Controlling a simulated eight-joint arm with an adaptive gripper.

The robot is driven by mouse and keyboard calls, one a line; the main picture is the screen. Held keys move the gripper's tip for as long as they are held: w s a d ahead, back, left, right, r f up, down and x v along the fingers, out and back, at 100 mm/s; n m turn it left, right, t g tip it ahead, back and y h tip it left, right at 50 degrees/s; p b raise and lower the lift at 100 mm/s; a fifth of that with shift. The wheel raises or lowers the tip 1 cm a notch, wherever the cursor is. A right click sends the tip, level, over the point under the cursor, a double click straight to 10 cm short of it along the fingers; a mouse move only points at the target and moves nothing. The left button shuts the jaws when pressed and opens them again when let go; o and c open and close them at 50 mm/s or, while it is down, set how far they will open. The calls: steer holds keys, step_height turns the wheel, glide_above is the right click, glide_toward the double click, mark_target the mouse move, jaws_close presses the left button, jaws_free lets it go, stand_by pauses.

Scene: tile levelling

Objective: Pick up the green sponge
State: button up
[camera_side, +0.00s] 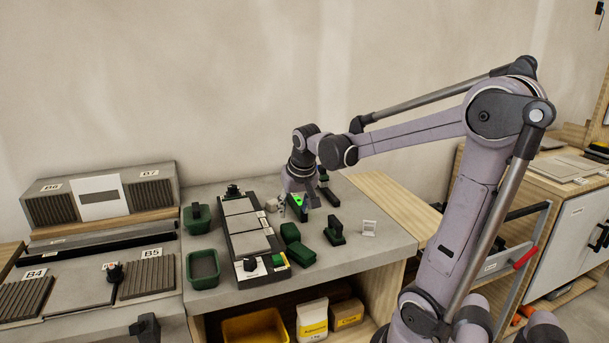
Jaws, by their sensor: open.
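Two dark green blocks lie on the grey bench top, one (290,232) behind the other (302,254); they look like sponges, but I cannot tell which one is the green sponge. My gripper (302,213) is open and points down over the bench, a little behind and above the rear green block. A bright green patch shows at my gripper; I cannot tell what it is. The fingers are small here, and I see nothing held between them.
A long dark frame with grey tiles (241,222) lies left of the blocks. Green tubs (203,283) stand further left. The bench's front right is clear.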

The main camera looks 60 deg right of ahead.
mark_target(290, 227)
steer(key=shift+x, duration=2.9)
steer(key=shift+d+x, duration=0.15)
steer(key=shift+x, duration=1.15)
steer(key=shift+d+x, duration=0.1)
steer(key=shift+x, duration=1.15)
steer(key=shift+w+r, duration=0.1)
steer(key=shift+w, duration=0.05)
steer(key=c, duration=0.7)
